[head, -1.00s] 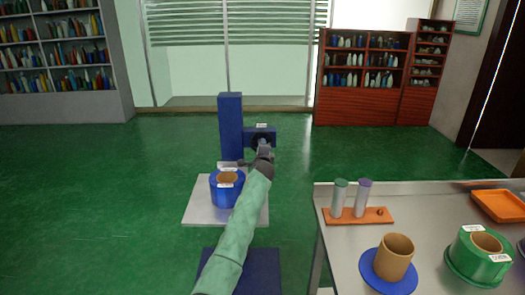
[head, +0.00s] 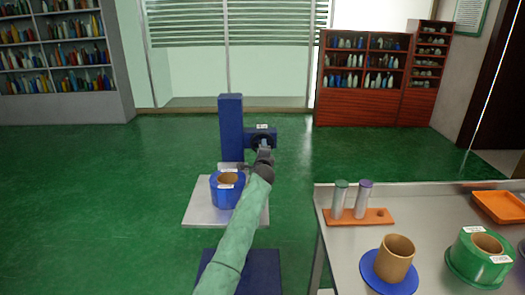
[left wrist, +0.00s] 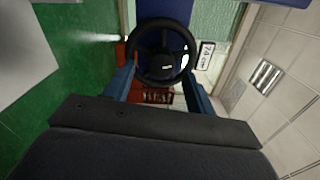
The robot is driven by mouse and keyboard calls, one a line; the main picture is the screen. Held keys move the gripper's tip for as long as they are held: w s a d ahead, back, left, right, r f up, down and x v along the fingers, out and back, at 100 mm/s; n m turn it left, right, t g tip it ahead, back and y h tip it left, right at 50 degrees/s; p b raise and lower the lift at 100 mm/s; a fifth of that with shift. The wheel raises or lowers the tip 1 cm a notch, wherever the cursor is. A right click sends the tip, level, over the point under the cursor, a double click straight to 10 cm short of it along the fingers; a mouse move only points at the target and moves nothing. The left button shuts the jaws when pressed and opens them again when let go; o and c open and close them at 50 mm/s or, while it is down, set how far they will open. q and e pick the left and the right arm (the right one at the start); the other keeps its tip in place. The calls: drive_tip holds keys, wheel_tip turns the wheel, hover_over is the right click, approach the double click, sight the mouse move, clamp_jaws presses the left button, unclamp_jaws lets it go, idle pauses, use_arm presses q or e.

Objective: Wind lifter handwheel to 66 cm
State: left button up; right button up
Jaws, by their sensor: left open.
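The blue lifter column (head: 231,125) stands on the green floor, with a grey platform (head: 195,212) at its foot. A blue roll with a brown core (head: 226,192) rests on the platform. The black handwheel (left wrist: 141,50) fills the upper middle of the left wrist view, and a white label beside it (left wrist: 206,54) appears to read 74 cm. My left gripper (left wrist: 163,82) is open, its two blue fingers reaching toward the lower rim on either side. I cannot tell if they touch it. In the head view my left gripper (head: 264,150) is in front of the wheel and partly hides it.
A grey table (head: 340,255) at the right holds an orange stand with two capped tubes (head: 352,200), a brown tube on a blue disc (head: 396,258), a green roll (head: 480,258) and an orange tray (head: 500,205). The floor left of the lifter is clear.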

use_arm(q)
drive_tip(key=s, duration=0.6)
drive_tip(key=shift+s, duration=0.15)
use_arm(e)
drive_tip(key=shift+w+f, duration=0.1)
drive_tip(key=shift+f, duration=0.5)
drive_tip(key=shift+r, duration=0.15)
